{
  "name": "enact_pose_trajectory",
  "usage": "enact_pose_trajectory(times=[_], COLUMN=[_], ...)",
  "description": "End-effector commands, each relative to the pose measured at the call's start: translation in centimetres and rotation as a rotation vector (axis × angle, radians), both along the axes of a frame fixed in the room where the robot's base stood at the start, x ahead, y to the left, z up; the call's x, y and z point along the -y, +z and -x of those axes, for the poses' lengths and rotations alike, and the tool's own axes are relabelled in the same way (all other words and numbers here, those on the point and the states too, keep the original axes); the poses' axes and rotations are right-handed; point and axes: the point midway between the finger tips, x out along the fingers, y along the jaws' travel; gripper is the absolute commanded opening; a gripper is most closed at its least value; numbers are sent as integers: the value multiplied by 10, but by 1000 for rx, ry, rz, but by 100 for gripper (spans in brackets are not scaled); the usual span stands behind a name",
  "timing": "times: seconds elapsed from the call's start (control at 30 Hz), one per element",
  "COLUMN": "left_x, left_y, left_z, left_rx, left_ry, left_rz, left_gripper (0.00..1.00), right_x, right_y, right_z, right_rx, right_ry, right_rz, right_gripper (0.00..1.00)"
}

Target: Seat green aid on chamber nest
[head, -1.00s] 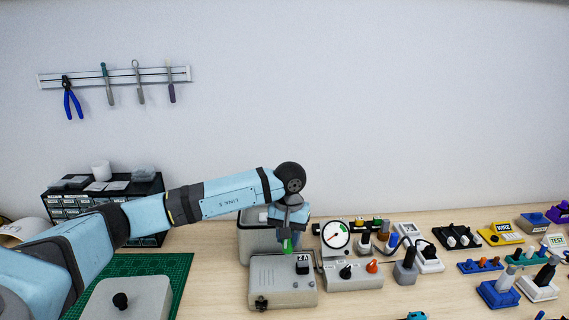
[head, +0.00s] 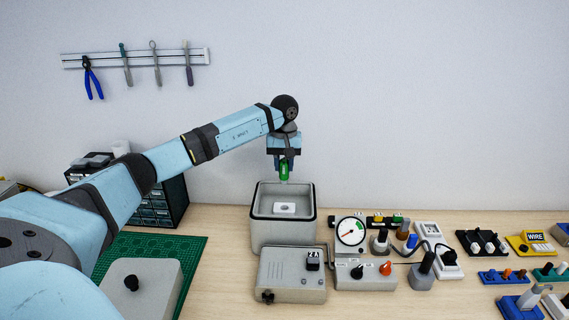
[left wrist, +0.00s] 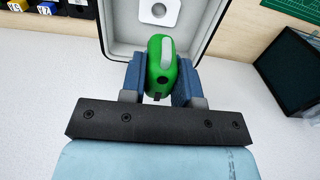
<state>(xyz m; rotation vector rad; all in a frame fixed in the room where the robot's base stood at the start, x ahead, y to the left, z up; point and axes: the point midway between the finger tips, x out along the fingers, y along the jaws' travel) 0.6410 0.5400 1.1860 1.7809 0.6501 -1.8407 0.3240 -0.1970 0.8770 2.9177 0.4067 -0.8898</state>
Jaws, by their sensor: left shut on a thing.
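My left gripper (head: 284,172) is shut on the green aid (head: 284,170) and holds it upright in the air above the back part of an open grey chamber box. The green aid (left wrist: 163,66) also shows in the left wrist view between the two blue fingers, with a light grey strip on it. The chamber (head: 257,230) has a dark rim and stands on the bench. On its floor is the nest, a small white plate (head: 284,208) with a grey round centre. The nest (left wrist: 159,11) also shows at the top of the left wrist view. My right gripper is not in view.
A grey control box (head: 291,275) stands in front of the chamber, and a round dial gauge (head: 351,231) to its right. Several small stands and plugs fill the bench at right. A green mat (head: 185,252) with a grey knobbed lid (head: 140,287) lies at left.

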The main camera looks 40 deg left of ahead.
Motion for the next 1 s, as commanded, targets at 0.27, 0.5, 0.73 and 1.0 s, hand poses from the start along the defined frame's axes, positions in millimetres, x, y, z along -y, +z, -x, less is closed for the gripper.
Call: enact_pose_trajectory(times=[0.27, 0.5, 0.73, 1.0], left_x=[0, 0, 0, 0], left_y=[-22, -43, -64, -88], left_z=[0, 0, 0, 0], left_rx=[-1, -1, -1, -1], left_ry=[0, 0, 0, -1], left_rz=[-1, -1, -1, -1], left_gripper=[6, 6, 6, 6], right_x=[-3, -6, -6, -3], right_y=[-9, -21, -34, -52], right_z=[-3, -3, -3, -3], right_rx=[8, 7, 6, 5], right_ry=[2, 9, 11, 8], right_rz=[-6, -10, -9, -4], right_gripper=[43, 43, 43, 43])
